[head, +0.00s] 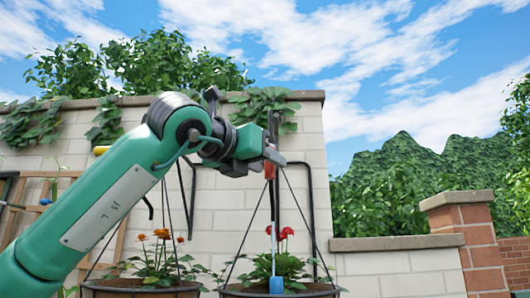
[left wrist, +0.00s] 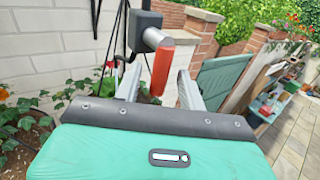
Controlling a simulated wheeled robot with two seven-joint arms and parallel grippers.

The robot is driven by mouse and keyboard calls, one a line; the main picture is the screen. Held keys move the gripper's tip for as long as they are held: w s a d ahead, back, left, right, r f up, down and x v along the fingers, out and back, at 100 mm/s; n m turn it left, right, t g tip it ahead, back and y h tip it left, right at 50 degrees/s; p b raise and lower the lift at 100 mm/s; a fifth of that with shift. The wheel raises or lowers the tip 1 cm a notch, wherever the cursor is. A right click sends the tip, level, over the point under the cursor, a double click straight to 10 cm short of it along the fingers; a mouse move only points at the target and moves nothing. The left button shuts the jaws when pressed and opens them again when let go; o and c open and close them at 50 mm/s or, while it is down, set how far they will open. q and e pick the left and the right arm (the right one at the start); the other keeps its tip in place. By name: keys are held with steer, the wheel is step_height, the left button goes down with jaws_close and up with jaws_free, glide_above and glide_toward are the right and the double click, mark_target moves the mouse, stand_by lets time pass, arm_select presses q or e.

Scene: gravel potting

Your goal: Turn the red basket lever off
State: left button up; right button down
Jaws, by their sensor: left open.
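The red lever (head: 270,171) hangs down beside the grey end of my left gripper (head: 272,152), above the basket with red flowers (head: 310,291). In the left wrist view the red lever (left wrist: 162,70) shows large and slightly tilted, joined at its top to a grey stub on a dark box (left wrist: 145,30). The two pale fingers of my left gripper (left wrist: 160,88) stand apart, one on each side of the lever's lower part. Whether either finger touches it cannot be told. My right gripper is not in view.
A basket with orange flowers (head: 140,290) hangs to the left, partly behind my arm. A thin rod with a blue end (head: 276,284) hangs before the red-flowered basket. A pale block wall (head: 225,215) with dark pipes stands behind. Open sky lies to the upper right.

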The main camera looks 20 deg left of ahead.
arm_select(q)
steer(key=shift+w+d, duration=0.1)
steer(key=shift+w, duration=0.2)
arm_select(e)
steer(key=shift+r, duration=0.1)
arm_select(q)
jaws_close()
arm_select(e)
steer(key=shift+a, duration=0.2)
arm_select(q)
steer(key=shift+s, duration=0.1)
